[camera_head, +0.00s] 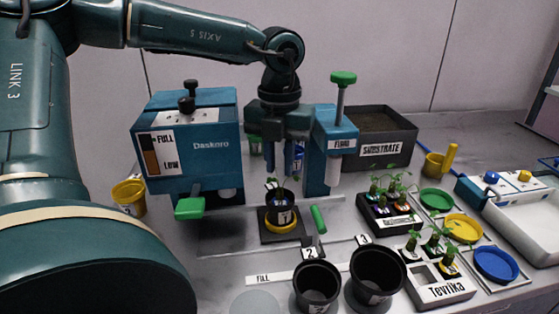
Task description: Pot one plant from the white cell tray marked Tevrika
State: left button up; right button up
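The white cell tray marked Tevrika (440,291) stands at the front right with several green seedlings (450,264) in it. Its front-left cell looks empty. A small black pot (279,211) with a seedling (277,186) upright in it stands on a yellow ring in the middle of the bench. My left gripper (283,160) points down above this pot, clear of the seedling. Its fingers look apart, with nothing seen between them. Two black pots stand at the front, by marker 2 (317,287) and marker 3 (377,276). My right gripper is out of view.
A teal Daskaro dispenser (210,150) and a Fluid dispenser (340,141) flank my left gripper. A Substrate bin (383,151) stands behind.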

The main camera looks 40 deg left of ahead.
pick_arm(q)
jog(key=shift+o, duration=0.3)
jog(key=o, duration=0.5)
notch_tip(320, 180, up, 6)
jog(key=p, duration=0.3)
dwell(0.8)
